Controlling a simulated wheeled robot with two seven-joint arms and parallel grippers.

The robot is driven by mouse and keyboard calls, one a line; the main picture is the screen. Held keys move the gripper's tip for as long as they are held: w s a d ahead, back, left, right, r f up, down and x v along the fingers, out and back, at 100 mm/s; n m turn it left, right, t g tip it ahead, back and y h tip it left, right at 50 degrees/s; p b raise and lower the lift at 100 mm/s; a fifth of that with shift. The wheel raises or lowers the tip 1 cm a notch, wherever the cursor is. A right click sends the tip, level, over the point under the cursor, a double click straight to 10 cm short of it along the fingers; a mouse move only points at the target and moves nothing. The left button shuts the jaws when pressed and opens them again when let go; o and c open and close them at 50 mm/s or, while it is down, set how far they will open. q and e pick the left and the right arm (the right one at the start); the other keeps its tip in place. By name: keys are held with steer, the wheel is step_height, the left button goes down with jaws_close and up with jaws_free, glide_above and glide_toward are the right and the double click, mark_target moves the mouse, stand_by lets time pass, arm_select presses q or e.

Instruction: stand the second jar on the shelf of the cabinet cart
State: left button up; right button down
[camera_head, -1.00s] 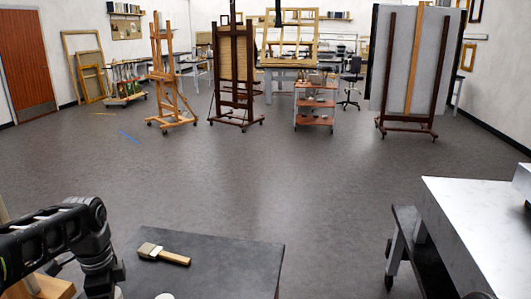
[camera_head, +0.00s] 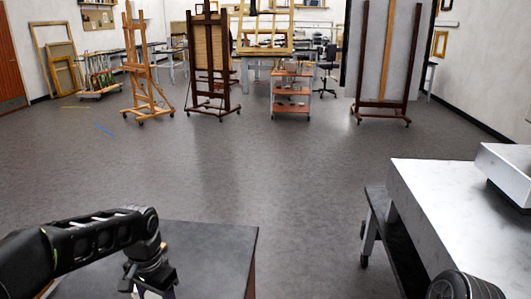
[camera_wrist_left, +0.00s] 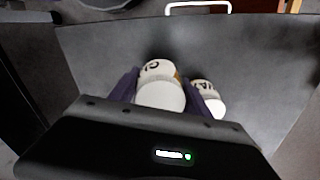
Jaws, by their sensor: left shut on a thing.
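My left gripper (camera_head: 150,284) is over the dark-topped surface (camera_head: 215,250) at the lower left of the head view. In the left wrist view its fingers (camera_wrist_left: 160,100) are shut on a white-lidded jar (camera_wrist_left: 160,92) with dark lettering. Another white-lidded jar (camera_wrist_left: 209,100) stands just right of the held one, outside the fingers. Whether the held jar touches the grey surface (camera_wrist_left: 100,60) beneath cannot be told. My right gripper is not in view. No cabinet cart can be identified with certainty.
A pale-topped table on wheels (camera_head: 440,210) with a dark lower shelf (camera_head: 400,255) stands at the right. Easels (camera_head: 210,70) and a small trolley with reddish shelves (camera_head: 292,92) stand far back. The floor between is clear. A white handle (camera_wrist_left: 198,7) shows in the wrist view.

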arm_select(q)
steer(key=w+d+f+n, duration=0.1)
steer(key=d, duration=0.1)
steer(key=d+f+n, duration=0.1)
steer(key=d, duration=0.1)
steer(key=w+d+n, duration=0.1)
steer(key=d+n, duration=0.1)
steer(key=shift+w+f, duration=0.35)
steer(key=shift+f, duration=0.05)
steer(key=shift+a+r, duration=0.1)
stand_by(0.6)
